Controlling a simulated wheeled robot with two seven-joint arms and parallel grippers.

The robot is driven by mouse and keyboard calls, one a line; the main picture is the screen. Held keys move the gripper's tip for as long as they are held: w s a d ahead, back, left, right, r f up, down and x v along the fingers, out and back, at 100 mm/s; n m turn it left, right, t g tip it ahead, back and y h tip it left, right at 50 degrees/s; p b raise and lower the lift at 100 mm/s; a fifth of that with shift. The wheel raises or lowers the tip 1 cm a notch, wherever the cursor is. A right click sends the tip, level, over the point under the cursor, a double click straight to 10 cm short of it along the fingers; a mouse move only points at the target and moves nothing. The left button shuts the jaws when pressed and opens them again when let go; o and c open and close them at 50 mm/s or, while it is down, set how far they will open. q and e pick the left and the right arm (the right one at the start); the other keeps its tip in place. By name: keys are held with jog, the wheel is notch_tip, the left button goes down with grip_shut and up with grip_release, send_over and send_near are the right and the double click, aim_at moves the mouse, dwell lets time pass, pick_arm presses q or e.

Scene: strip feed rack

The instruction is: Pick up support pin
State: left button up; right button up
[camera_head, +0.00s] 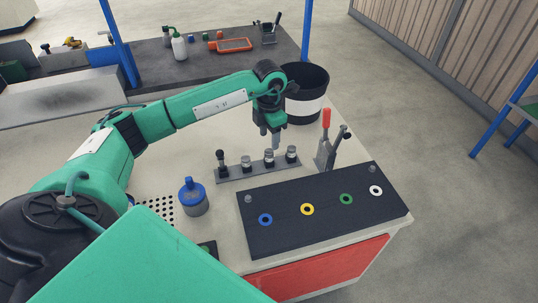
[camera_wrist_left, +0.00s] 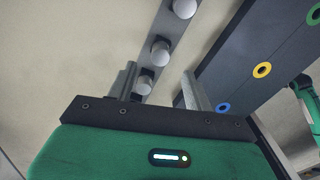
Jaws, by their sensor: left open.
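Several support pins stand upright in a row on a narrow grey rack (camera_head: 232,175). My left gripper (camera_head: 270,142) points down above the rack's middle, open and empty. Two more heads, a middle one (camera_wrist_left: 160,52) and a far one (camera_wrist_left: 184,8), lie beyond. I cannot tell the fingertips' height above the pins.
A dark board (camera_head: 280,236) with blue, yellow, green and white rings lies in front of the rack. A red-handled clamp (camera_head: 326,150) stands right of the rack. A black bin (camera_head: 306,80) stands behind, and a blue-topped canister (camera_head: 194,200) at left.

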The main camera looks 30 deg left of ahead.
aim_at(269, 151)
pick_arm(q)
notch_tip(269, 151, down, 3)
jog(key=shift+r, duration=0.2)
notch_tip(269, 151, down, 4)
jog(key=shift+p, duration=0.55)
jog(key=shift+f, duration=0.55)
grip_shut()
pick_arm(e)
jog(key=s+f, duration=0.1)
jog(key=s+d, duration=0.1)
jog(key=s, duration=0.1)
jog(key=shift+f, duration=0.4)
pick_arm(q)
jog(key=shift+r, duration=0.1)
